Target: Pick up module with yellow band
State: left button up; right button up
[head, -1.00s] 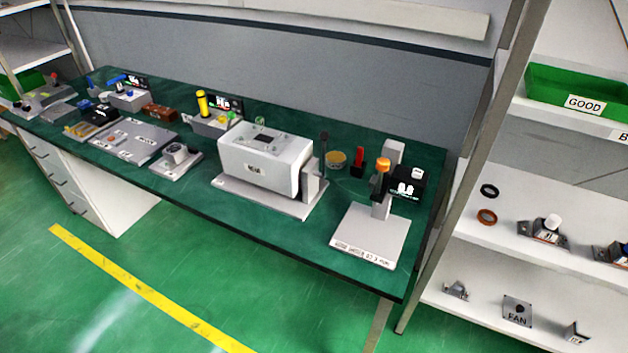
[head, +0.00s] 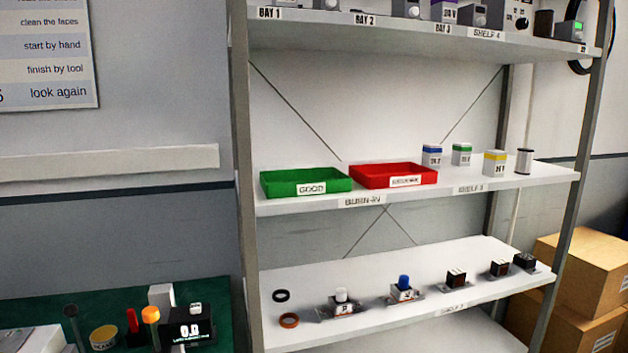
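The module with the yellow band (head: 494,163) stands upright on the middle shelf of the rack, towards its right end. It is a small white block with a yellow band near its top and dark lettering on its front. A similar module with a green band (head: 461,154) and one with a blue band (head: 431,155) stand to its left. A white cylinder with dark ends (head: 524,161) stands close to its right. Neither of my grippers shows in the head view.
A green GOOD tray (head: 305,182) and a red tray (head: 393,175) sit left on the same shelf (head: 408,196). The lower shelf (head: 365,308) holds rings and small parts. Cardboard boxes (head: 585,270) stand at the right. The green bench (head: 40,308) is at lower left.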

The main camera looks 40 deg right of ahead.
aim_at(495, 160)
jog(key=z, duration=2.35)
jog(key=i+l+u, duration=0.1)
jog(key=u, duration=0.4)
jog(key=i+l+u, duration=0.3)
jog(key=u, duration=0.15)
